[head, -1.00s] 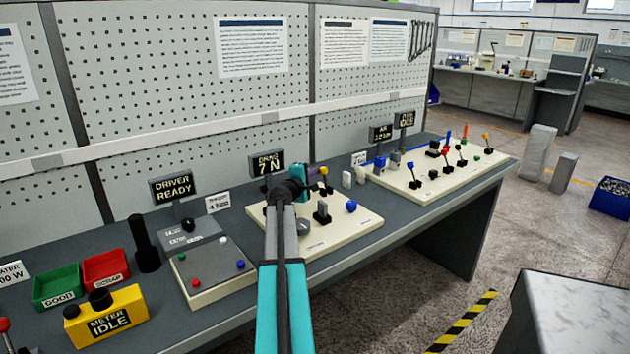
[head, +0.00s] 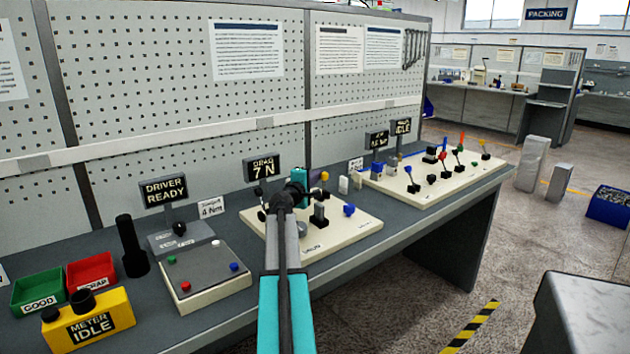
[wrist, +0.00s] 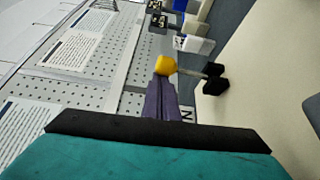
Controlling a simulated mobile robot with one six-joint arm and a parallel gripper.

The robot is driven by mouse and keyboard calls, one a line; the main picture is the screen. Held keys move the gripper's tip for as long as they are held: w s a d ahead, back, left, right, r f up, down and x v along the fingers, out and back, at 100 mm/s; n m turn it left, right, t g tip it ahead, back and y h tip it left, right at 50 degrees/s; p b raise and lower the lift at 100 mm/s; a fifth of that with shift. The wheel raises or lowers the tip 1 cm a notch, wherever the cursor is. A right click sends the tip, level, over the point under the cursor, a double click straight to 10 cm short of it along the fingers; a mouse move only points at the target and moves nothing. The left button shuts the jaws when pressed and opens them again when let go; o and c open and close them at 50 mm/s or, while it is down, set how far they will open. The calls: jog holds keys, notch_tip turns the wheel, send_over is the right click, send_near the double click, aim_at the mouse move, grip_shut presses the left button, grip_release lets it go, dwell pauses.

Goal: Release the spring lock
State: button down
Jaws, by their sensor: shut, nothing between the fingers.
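A lever with a yellow ball knob (head: 324,176) stands on the cream panel (head: 345,232) in the middle of the bench. I cannot tell from any label whether it is the spring lock. In the wrist view the yellow knob (wrist: 166,64) sits on a thin rod running right to a black base (wrist: 212,78). My gripper (wrist: 161,88) has its purple fingers shut and empty, their tips close to the knob; whether they touch it is unclear. In the head view my arm hides part of the panel, and the fingers are mostly hidden.
A black lever (head: 319,215) and a blue knob (head: 349,210) stand close by on the same panel. The drag display (head: 263,167) reads 7 N behind my wrist. A second panel (head: 425,190) with several levers lies to the right. The bench front edge is clear.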

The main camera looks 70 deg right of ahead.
jog(key=shift+s+a+f+b, duration=0.1)
jog(key=shift+s+a+b, duration=0.2)
jog(key=shift+s+b, duration=0.2)
jog(key=shift+s+a+f+b, duration=0.1)
jog(key=shift+s+a+b, duration=0.2)
jog(key=shift+s+b, duration=0.15)
jog(key=shift+s+r, duration=0.1)
jog(key=shift+r, duration=0.1)
jog(key=shift+s+a+r+p, duration=0.1)
jog(key=shift+s+a+r, duration=0.85)
jog(key=shift+a, duration=1.35)
jog(key=shift+s+a+r+p, duration=0.15)
jog(key=shift+s+a+r, duration=0.75)
jog(key=shift+a, duration=1.45)
jog(key=shift+s+a+r+p, duration=0.1)
jog(key=shift+s+a+r, duration=0.4)
jog(key=shift+s+a, duration=1.3)
jog(key=shift+w+a, duration=0.3)
jog(key=shift+a, duration=0.6)
